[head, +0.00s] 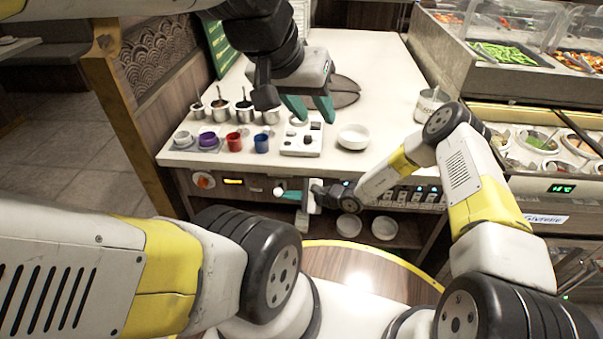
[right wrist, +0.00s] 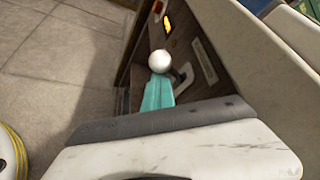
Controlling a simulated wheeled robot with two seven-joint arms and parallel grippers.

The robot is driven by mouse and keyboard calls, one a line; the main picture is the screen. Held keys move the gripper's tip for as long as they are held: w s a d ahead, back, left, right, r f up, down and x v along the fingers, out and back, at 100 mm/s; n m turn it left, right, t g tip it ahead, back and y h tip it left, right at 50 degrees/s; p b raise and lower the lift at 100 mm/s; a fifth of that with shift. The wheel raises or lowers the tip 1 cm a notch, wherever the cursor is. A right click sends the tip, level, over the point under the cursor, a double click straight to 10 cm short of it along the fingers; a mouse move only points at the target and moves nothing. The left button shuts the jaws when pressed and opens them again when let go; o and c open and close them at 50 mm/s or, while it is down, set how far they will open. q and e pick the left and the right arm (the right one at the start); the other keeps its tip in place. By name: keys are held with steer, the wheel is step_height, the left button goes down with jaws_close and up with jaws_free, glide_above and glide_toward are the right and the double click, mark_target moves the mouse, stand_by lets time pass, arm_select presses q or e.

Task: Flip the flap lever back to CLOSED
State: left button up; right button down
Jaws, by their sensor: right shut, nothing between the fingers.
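The flap lever's white ball knob (head: 278,191) stands out from the counter's front panel. In the right wrist view the white ball (right wrist: 159,61) is on a short metal arm (right wrist: 183,77) coming from the panel. My right gripper (head: 291,195) is at the knob with its teal fingers shut and nothing between them. In the right wrist view the fingertips (right wrist: 158,88) lie just below the ball; I cannot tell whether they touch it. My left gripper (head: 309,107) is open and empty above the counter. The lever's position labels are not readable.
The front panel also has an orange dial (head: 203,181) and a yellow light (head: 233,182). On the counter (head: 385,75) stand a white control box (head: 302,140), a white bowl (head: 353,137), a red cup (head: 234,142) and several metal pots. Bowls (head: 349,225) sit on the shelf below.

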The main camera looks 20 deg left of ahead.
steer(key=v, duration=0.7)
steer(key=shift+d+r, duration=0.15)
steer(key=shift+d, duration=0.2)
steer(key=shift+d, duration=0.15)
